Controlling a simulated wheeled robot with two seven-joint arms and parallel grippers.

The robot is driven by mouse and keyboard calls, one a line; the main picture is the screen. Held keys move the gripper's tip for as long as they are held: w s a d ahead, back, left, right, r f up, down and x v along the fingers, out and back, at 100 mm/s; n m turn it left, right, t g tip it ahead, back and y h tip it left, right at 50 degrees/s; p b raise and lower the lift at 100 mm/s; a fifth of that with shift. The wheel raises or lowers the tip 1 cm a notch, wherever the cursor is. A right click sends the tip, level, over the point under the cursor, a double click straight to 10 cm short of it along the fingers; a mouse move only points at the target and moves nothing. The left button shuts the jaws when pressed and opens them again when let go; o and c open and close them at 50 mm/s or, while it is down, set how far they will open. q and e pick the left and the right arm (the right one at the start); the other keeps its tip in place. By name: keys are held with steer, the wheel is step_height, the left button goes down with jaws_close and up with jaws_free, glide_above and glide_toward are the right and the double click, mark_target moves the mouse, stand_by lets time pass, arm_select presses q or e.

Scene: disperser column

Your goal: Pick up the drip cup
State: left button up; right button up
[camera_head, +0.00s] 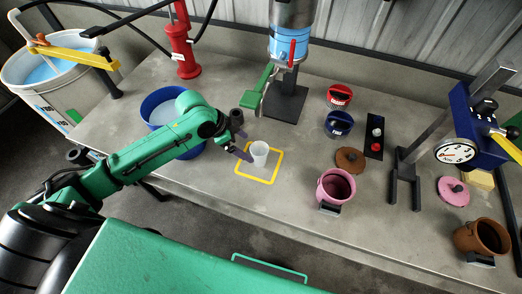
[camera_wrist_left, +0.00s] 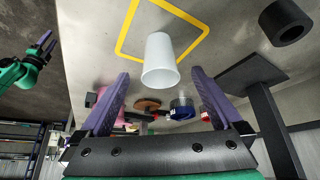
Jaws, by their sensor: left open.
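The drip cup, a small white tapered cup (camera_head: 259,154), stands inside a yellow square outline (camera_head: 273,179) on the grey bench. My left gripper (camera_head: 246,146) is just left of the cup, its purple fingers apart and pointing toward it. In the left wrist view the cup (camera_wrist_left: 160,60) lies ahead between the two open fingers (camera_wrist_left: 160,88), and neither finger visibly touches it. My right gripper (camera_wrist_left: 44,46) shows small at the left of the left wrist view, away from the cup; its opening is unclear.
A blue tub (camera_head: 160,105) stands left behind my left arm. The dark stand (camera_head: 287,105) of the blue-banded column with its green lever (camera_head: 264,86) is behind the cup. A pink pot (camera_head: 336,187) and brown lid (camera_head: 350,160) are to the right. Bench in front of the cup is clear.

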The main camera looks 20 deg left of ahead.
mark_target(252, 152)
arm_select(q)
steer(key=x, duration=0.3)
steer(key=shift+s+d+f, duration=0.15)
steer(key=shift+s+d, duration=0.05)
steer(key=shift+d, duration=0.1)
steer(key=p+x, duration=0.1)
steer(key=x, duration=0.4)
steer(key=shift+w+f+p, duration=0.35)
steer(key=shift+f+p, duration=0.05)
steer(key=shift+d+f, duration=0.15)
steer(key=shift+f, duration=0.2)
steer(key=c, duration=1.4)
arm_select(e)
steer(key=shift+s+d+r, duration=0.1)
steer(key=shift+s+r, duration=0.05)
steer(key=shift+r, duration=0.4)
steer(key=shift+s+d+r, duration=0.1)
steer(key=shift+s+r, duration=0.05)
steer(key=shift+r, duration=0.35)
